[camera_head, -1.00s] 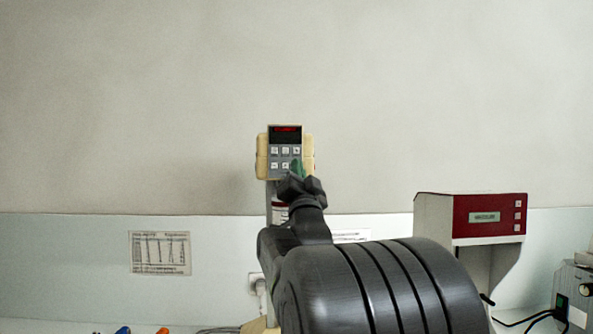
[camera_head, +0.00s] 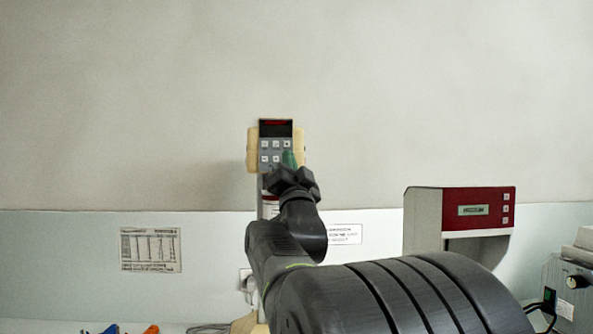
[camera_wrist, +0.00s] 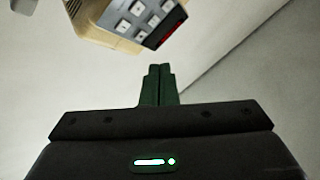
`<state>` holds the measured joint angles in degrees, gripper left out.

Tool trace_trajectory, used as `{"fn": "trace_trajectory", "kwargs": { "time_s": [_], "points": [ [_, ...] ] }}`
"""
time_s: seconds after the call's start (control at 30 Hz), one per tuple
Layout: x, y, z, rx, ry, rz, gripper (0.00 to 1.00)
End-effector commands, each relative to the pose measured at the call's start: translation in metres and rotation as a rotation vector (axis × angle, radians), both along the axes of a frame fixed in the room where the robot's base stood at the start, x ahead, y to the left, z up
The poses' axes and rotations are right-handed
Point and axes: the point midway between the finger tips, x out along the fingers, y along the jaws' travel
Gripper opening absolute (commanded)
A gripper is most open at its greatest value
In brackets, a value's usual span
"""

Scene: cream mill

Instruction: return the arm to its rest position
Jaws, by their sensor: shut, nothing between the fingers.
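My gripper shows in the wrist view (camera_wrist: 158,85) with its dark green fingers together and nothing between them. In the head view my gripper (camera_head: 289,158) is a small green tip at the end of my dark arm, in front of the lower part of a cream mill with a grey keypad panel (camera_head: 276,145) and a red display. In the wrist view the keypad panel (camera_wrist: 135,20) is tilted at the top, beyond the fingertips, with a visible gap between. My arm hides much of the mill's lower part in the head view.
A red and white machine (camera_head: 478,210) stands at the right. A grey box with a knob (camera_head: 573,285) and cables is at the far right. A printed chart (camera_head: 150,249) is on the wall at left. Blue and orange items (camera_head: 130,329) lie at the bottom left.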

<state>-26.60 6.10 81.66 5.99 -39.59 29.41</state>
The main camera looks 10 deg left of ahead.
Motion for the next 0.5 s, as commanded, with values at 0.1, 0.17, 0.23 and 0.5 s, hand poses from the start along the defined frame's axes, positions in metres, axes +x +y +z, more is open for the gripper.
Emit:
{"fn": "trace_trajectory", "kwargs": {
  "time_s": [0.1,0.17,0.23,0.5],
  "points": [
    [0.005,0.001,0.001,-0.001,0.001,-0.001,0.00],
    [0.010,0.003,0.001,-0.002,0.001,-0.001,0.00],
    [0.017,0.005,0.001,-0.003,0.003,-0.001,0.00],
    [0.012,0.004,0.005,0.000,0.001,0.000,0.00]
  ]
}}
